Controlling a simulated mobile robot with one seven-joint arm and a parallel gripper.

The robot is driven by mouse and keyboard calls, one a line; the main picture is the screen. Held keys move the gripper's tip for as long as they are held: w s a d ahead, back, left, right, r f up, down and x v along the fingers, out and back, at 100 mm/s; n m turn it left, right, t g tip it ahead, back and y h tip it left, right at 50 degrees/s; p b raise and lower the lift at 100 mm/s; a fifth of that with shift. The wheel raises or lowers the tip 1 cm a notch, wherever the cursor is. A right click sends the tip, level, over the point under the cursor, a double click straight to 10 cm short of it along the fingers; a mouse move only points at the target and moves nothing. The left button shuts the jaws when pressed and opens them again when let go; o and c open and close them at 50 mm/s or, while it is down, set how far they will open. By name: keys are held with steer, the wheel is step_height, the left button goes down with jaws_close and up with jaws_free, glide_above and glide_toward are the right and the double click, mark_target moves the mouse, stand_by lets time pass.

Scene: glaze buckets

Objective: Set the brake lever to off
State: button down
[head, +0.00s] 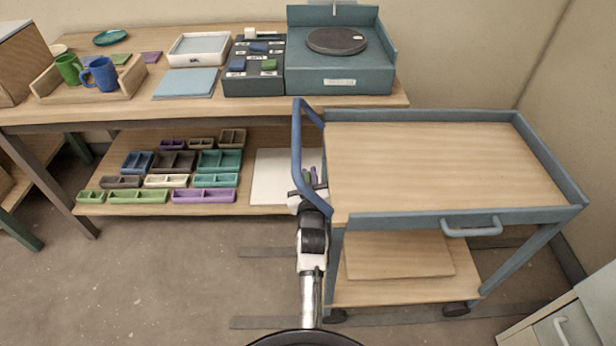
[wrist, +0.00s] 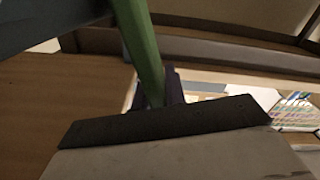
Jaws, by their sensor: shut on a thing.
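The brake lever appears to be the green bar (wrist: 139,42) running down from the top edge in the wrist view. My gripper (wrist: 162,90), with dark fingers, is shut on its end. Only a small green piece shows at the fingers there. The lever's pivot and any off marking are hidden, so its setting cannot be told.
A workbench (head: 140,106) stands behind and to the left, with small coloured trays on its lower shelf (head: 240,209). A white board (head: 270,180) lies on that shelf close to my gripper. The cart's top is bare. A pale cabinet (head: 560,325) stands at lower right; floor at left is clear.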

stand_by(0.4)
steer(key=c, duration=1.4)
jaws_free()
steer(key=shift+c, duration=0.2)
